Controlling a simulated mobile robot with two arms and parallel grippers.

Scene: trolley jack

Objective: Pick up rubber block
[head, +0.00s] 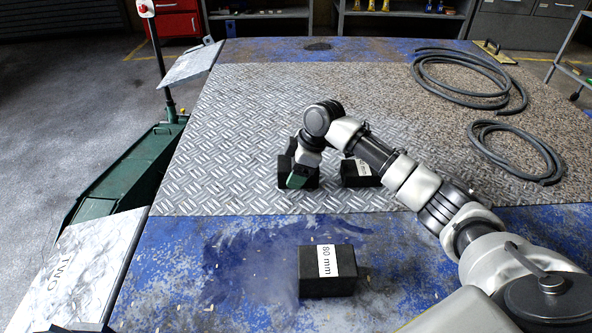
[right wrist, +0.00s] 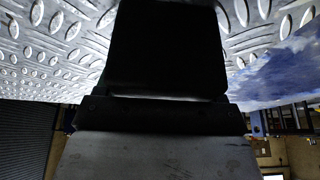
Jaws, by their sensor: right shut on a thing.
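Three black rubber blocks show in the head view. My right gripper (head: 298,179) is shut on one block (head: 284,168), over the diamond-pattern plate near the middle of the table. In the right wrist view this held block (right wrist: 166,45) is a dark shape filling the top middle; the fingers are too dark to make out. I cannot tell whether it touches the plate. A second block (head: 360,177) with a white label lies just to the right of it. A third block (head: 328,284), labelled 80 mm, lies on the blue surface in front. My left gripper is not in view.
The blue table (head: 180,270) carries the diamond plate (head: 250,110). Coiled grey hoses (head: 520,150) lie at the right. A green jack (head: 125,175) with an upright handle stands beyond the left edge. A metal panel marked TWO (head: 85,265) is at the lower left.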

